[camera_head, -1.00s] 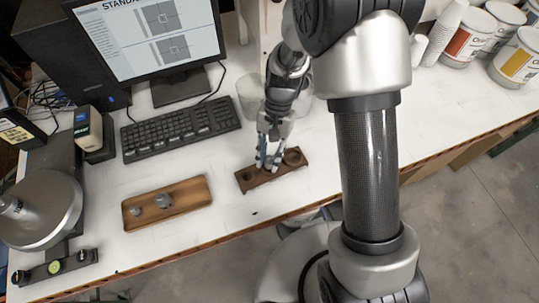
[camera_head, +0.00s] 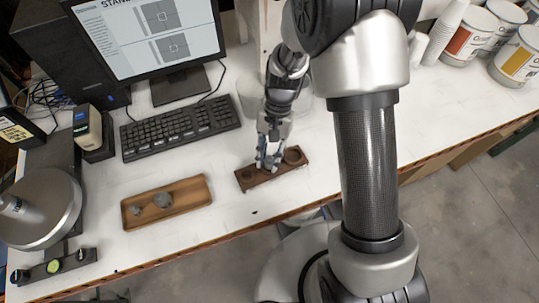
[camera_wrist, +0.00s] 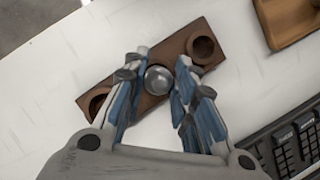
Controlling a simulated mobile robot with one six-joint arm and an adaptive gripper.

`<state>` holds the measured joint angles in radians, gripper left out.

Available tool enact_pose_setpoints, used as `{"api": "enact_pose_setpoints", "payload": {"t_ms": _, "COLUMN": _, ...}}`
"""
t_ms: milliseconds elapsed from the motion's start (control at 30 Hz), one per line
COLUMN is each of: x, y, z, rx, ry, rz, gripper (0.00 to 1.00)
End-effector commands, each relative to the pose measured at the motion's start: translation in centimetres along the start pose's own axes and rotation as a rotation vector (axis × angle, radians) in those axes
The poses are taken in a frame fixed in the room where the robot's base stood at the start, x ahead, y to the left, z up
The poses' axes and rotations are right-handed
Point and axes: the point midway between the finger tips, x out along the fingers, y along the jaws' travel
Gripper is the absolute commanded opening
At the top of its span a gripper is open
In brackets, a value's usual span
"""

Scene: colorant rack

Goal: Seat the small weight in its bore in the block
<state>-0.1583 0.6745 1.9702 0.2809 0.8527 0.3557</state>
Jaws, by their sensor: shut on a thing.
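A dark wooden block (camera_head: 262,178) lies on the white bench, and it also shows in the wrist view (camera_wrist: 122,84). In the wrist view an open round bore shows near each end, and a round metal weight (camera_wrist: 158,79) is at the middle. My gripper (camera_head: 267,166) is low over the block, its fingers (camera_wrist: 159,75) shut on either side of this weight. The fingers hide its sides, and I cannot tell how deep it sits. Two grey weights, a smaller one (camera_head: 136,210) and a larger one (camera_head: 162,200), are in a brown tray (camera_head: 184,207).
A keyboard (camera_head: 180,130) and monitor (camera_head: 150,35) stand behind the tray. A clear container (camera_head: 250,95) is behind my gripper. A round metal device (camera_head: 40,205) is at far left. Paint cans (camera_head: 467,38) stand at the right back. Bench between tray and block is clear.

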Motion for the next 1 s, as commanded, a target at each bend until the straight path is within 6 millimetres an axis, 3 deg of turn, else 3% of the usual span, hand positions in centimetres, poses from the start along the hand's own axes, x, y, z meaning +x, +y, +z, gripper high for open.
{"api": "enact_pose_setpoints", "payload": {"t_ms": 500, "x": 1.3, "y": 0.0, "z": -0.5, "rx": 0.000, "ry": 0.000, "rz": 0.000, "gripper": 0.00}}
{"api": "enact_pose_setpoints", "payload": {"t_ms": 533, "x": 1.2, "y": 0.0, "z": -0.5, "rx": 0.000, "ry": 0.000, "rz": 0.000, "gripper": 0.27}}
{"api": "enact_pose_setpoints", "payload": {"t_ms": 867, "x": 1.2, "y": 0.0, "z": -0.5, "rx": 0.000, "ry": 0.000, "rz": 0.000, "gripper": 0.48}}
{"api": "enact_pose_setpoints", "payload": {"t_ms": 1000, "x": 1.2, "y": 0.0, "z": -0.5, "rx": 0.000, "ry": 0.000, "rz": 0.000, "gripper": 0.49}}
